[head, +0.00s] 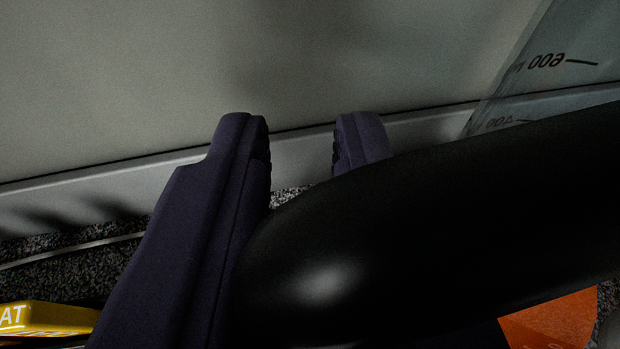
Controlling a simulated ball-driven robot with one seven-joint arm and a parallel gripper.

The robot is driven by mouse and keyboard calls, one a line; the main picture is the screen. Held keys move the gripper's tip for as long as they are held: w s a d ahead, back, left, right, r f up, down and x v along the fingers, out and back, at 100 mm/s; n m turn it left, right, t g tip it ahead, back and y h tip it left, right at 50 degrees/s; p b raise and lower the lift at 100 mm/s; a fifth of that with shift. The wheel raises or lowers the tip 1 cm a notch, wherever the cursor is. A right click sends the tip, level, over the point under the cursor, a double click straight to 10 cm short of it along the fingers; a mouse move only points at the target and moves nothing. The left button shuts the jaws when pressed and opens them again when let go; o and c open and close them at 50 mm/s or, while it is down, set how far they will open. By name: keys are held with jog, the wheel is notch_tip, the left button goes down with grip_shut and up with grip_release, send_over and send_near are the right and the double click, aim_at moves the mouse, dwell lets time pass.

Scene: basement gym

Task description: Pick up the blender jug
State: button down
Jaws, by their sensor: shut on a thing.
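The blender jug shows at the right: its clear body (545,75) carries dark measuring marks, with "600" upside down, and its thick black handle (430,230) runs across the lower right. My gripper (302,145) has dark purple fingers, one left of the handle's rounded end and one partly hidden behind the handle. It is shut on the jug at the handle, with a gap showing between the fingertips. The exact contact is hidden by the handle. The jug's base and rim are out of view.
A pale wall (200,70) with a light skirting strip (100,190) lies beyond the fingertips. Below is a dark speckled surface (80,260) crossed by a thin pale line. A yellow lettered item (45,318) is at lower left, an orange item (555,322) at lower right.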

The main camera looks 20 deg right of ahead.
jog(key=s+a+r+p, duration=0.1)
jog(key=s+a+p, duration=0.25)
jog(key=s, duration=1.15)
jog(key=r+p, duration=0.2)
jog(key=r, duration=0.1)
jog(key=r+p, duration=0.1)
jog(key=r, duration=0.1)
jog(key=shift+s+a+r, duration=0.15)
jog(key=shift+s+a, duration=0.05)
jog(key=shift+a, duration=0.05)
